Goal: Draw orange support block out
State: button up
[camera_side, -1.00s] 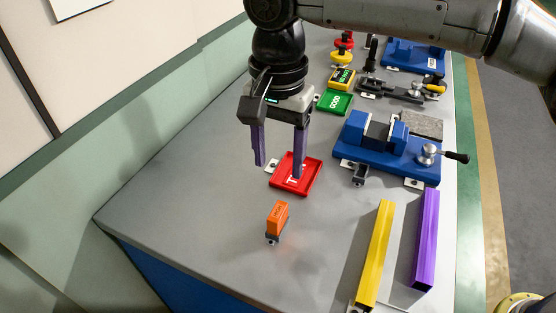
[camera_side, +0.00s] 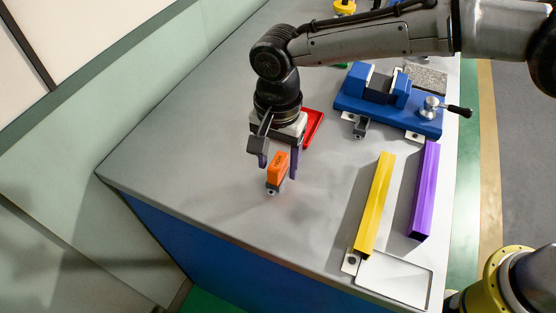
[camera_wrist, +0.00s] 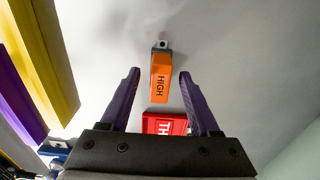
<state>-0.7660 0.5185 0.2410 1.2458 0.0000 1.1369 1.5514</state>
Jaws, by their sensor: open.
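In the wrist view the orange block (camera_wrist: 160,84) lies centred ahead of the gap between my fingers. My gripper (camera_side: 279,170) is open, with its purple fingers on either side of the block in the side view. In the wrist view my gripper (camera_wrist: 158,88) shows clear space between each finger and the block. I cannot tell whether the fingertips are level with it.
A yellow bar (camera_side: 375,205) and a purple bar (camera_side: 424,190) lie to the right. A blue vise (camera_side: 388,100) stands behind them. A white outlined plate (camera_side: 398,280) lies near the front edge. The table left of the block is clear.

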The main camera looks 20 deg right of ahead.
jog(key=shift+f, duration=0.3)
jog(key=shift+r, duration=0.1)
grip_shut()
dwell(0.4)
